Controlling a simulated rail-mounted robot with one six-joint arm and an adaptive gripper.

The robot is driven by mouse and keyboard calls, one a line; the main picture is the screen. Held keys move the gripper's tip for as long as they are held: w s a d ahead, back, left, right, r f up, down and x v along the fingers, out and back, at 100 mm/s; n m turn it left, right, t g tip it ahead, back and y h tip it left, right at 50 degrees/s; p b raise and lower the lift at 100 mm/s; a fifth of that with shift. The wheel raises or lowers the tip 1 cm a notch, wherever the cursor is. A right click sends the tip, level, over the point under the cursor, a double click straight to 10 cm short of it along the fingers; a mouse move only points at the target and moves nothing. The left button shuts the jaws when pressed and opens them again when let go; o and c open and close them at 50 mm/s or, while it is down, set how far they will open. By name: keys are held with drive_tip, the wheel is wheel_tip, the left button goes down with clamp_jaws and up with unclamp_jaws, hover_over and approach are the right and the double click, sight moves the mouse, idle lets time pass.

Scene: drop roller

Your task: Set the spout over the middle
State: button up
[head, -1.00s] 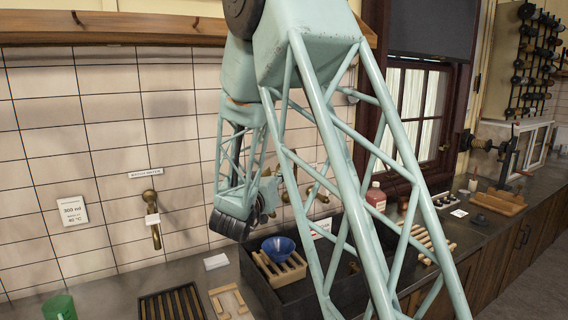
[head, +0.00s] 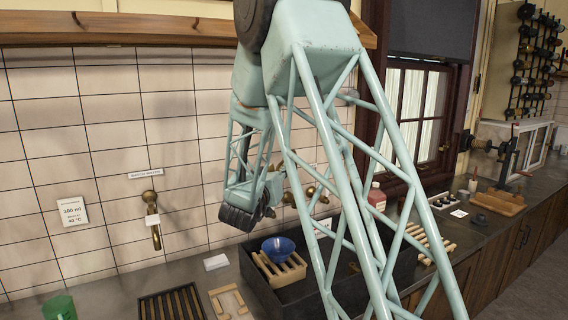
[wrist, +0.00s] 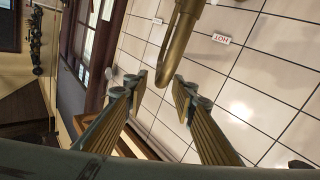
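The brass spout (wrist: 183,35) comes down from the top of the wrist view, its rounded end in or near the gap between my fingers. My gripper (wrist: 160,88) is open, a finger on each side of that end; I cannot tell whether either touches it. In the head view, brass fittings (head: 312,192) show on the wall behind my lattice arm, which hides part of them. My gripper's fingers are not clear there. The dark sink (head: 294,296) lies below, with a blue bowl (head: 278,247) on a wooden rack (head: 291,271) at its left.
A separate brass tap (head: 154,236) is on the tiled wall at left. A slatted tray (head: 171,304), a green cup (head: 60,307) and a wooden piece (head: 229,302) occupy the left counter. A reddish bottle (head: 376,197) stands behind the sink.

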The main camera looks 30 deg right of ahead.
drive_tip(key=shift+x, duration=4.55)
clamp_jaws()
